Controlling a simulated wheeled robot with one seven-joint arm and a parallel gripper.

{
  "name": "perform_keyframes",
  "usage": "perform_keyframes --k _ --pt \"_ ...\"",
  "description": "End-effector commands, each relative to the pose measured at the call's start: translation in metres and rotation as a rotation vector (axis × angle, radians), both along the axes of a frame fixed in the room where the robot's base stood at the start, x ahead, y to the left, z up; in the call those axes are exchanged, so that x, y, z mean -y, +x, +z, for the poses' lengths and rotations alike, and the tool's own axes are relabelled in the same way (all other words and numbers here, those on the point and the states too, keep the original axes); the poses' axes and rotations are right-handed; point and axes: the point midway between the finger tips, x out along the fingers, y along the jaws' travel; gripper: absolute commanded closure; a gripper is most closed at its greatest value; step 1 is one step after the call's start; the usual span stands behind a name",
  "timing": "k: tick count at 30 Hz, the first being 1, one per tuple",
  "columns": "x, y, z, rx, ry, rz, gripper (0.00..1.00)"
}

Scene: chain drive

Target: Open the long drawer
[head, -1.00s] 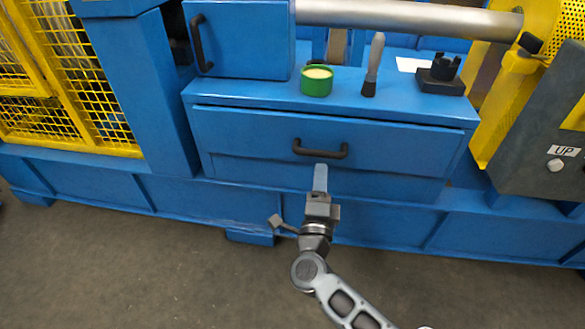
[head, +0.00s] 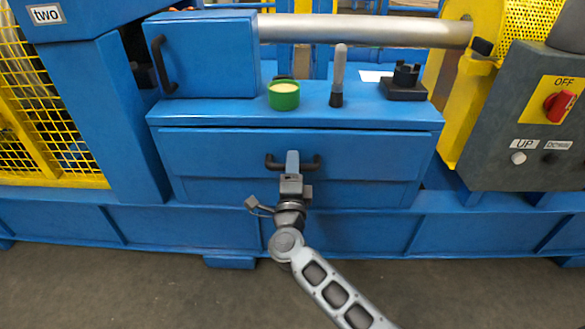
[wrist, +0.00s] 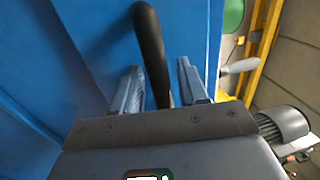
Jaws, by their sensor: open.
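The long blue drawer (head: 370,158) is in the middle of the head view, its front flush under the blue top and looking shut. Its dark bar handle (head: 312,162) is at the middle of the front, partly hidden by my gripper (head: 292,155). In the wrist view the black handle (wrist: 150,50) passes between the two fingers of my gripper (wrist: 160,85). The fingers are apart, one on each side of the handle, and a gap shows on both sides.
A blue box with a handle (head: 205,55) is at upper left. A grey control panel (head: 535,120) with a red knob is at right. The floor in front is clear.

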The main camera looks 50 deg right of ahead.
Motion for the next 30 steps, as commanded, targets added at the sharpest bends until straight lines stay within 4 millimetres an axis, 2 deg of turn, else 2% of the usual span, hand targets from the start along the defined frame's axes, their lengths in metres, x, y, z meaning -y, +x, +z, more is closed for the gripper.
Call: perform_keyframes --k 2,15,26,30 --pt "-0.0002 -0.0001 0.0001 0.0 0.0 0.0 0.58" --pt "-0.0004 -0.0002 -0.0001 0.0 0.0 0.0 1.0" --pt "-0.0008 -0.0005 -0.0003 0.0 0.0 0.001 1.0" --pt "-0.0083 -0.0059 0.0014 -0.002 -0.001 0.002 1.0"
